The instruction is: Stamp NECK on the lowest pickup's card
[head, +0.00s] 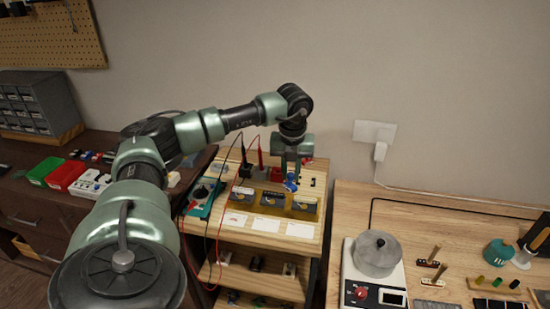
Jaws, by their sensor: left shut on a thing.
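My left gripper (291,168) reaches down over the back right of the small wooden shelf unit's top (312,243). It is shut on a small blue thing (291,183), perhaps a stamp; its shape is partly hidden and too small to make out. In front of it three dark pickups stand in a row in a yellowish holder: left (242,195), middle (271,199) and right (304,206). A white card lies before each: left (235,220), middle (266,225), right (300,230). No writing is readable on them. My right gripper is out of view.
A teal meter (203,198) sits left of the pickups, with red and black leads looping over the shelf front. A black probe (245,170) and red probe (261,166) stand behind the pickups. A bench with a lidded pot (376,254) is at right.

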